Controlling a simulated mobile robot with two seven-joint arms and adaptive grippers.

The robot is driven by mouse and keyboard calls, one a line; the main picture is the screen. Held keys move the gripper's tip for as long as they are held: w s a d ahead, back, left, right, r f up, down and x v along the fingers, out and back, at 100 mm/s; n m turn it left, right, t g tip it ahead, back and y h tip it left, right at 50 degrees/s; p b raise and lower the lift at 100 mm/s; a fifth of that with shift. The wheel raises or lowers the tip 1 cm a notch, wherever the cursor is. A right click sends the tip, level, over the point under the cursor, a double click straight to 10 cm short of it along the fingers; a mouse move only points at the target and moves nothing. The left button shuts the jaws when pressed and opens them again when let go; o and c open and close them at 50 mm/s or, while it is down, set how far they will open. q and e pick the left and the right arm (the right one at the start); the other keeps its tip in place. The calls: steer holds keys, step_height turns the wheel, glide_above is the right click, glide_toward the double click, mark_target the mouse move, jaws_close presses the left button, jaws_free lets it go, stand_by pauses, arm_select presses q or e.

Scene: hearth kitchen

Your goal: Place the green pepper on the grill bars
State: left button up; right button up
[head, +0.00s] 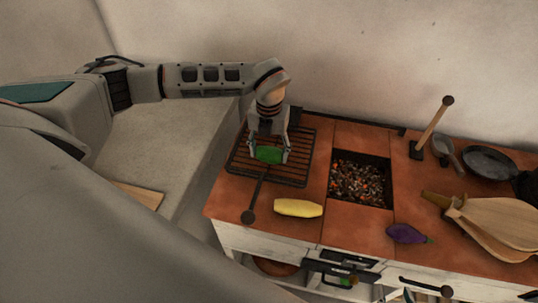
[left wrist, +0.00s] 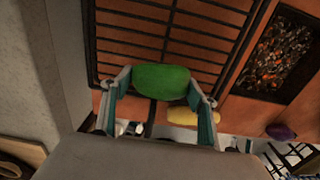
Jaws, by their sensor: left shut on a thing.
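My left gripper (head: 268,156) is shut on the green pepper (head: 267,154), with one finger at each end of it. The left wrist view shows the pepper (left wrist: 162,79) between the fingertips. The grill bars (head: 291,172), a dark rack with a long handle, lie under the gripper on the red tiled top. The pepper is over the front part of the bars; I cannot tell whether it touches them. Part of what seems to be my right gripper (head: 402,295) shows at the bottom edge of the head view, mostly cut off.
A yellow vegetable (head: 298,208) lies in front of the rack. The wall is behind.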

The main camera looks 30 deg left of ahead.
mark_target(269, 148)
arm_select(q)
steer(key=shift+f, duration=1)
steer(key=shift+f, duration=0.15)
steer(key=o, duration=1.2)
steer(key=shift+c, duration=0.2)
step_height(269, 148, up, 12)
steer(key=shift+r+b, duration=0.2)
steer(key=shift+b, duration=0.15)
